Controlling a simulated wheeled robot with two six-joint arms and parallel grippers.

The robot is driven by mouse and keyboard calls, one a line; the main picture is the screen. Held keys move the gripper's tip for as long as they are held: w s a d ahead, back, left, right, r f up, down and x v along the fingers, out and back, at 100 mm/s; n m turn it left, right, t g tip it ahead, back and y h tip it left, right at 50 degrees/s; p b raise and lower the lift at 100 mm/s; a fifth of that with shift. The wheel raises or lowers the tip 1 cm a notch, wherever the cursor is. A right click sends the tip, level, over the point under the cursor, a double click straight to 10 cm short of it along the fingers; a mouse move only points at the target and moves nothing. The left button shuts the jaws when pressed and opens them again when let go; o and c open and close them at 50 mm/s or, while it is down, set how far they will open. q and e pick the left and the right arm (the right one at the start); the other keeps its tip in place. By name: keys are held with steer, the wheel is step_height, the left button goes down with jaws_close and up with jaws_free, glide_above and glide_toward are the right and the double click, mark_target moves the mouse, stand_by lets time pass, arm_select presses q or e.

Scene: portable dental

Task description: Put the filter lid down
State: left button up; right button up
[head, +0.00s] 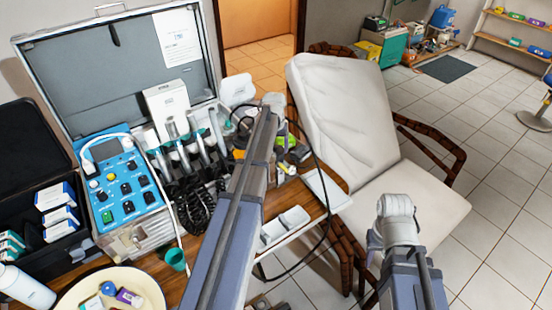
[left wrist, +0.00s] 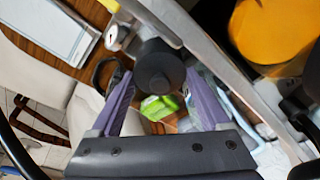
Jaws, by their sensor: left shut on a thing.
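In the left wrist view my left gripper (left wrist: 158,82) is shut on a round black part, which looks like the filter lid (left wrist: 157,66), held between its two purple fingers. In the head view my left arm reaches over the wooden table to its far right corner. The arm hides the fingers and most of what they hold there. I cannot tell whether the lid touches anything beneath it. My right arm shows at the lower right of the head view, but its fingers do not show.
An open grey case (head: 112,75) holds a blue control panel (head: 117,190) and several handpieces. A green item (left wrist: 160,107) lies near the gripper. A round tray (head: 150,285), a green cup (head: 175,259) and a white padded chair (head: 345,110) are around.

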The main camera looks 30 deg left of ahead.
mark_target(276, 151)
arm_select(q)
steer(key=shift+f+b, duration=1.9)
steer(key=shift+b, duration=0.05)
steer(key=shift+r, duration=0.1)
steer(key=o, duration=1.2)
steer(key=r+p, duration=0.4)
steer(key=s+r+p, duration=0.1)
steer(key=r+p, duration=0.7)
steer(key=shift+s+d, duration=0.25)
steer(key=shift+s, duration=0.1)
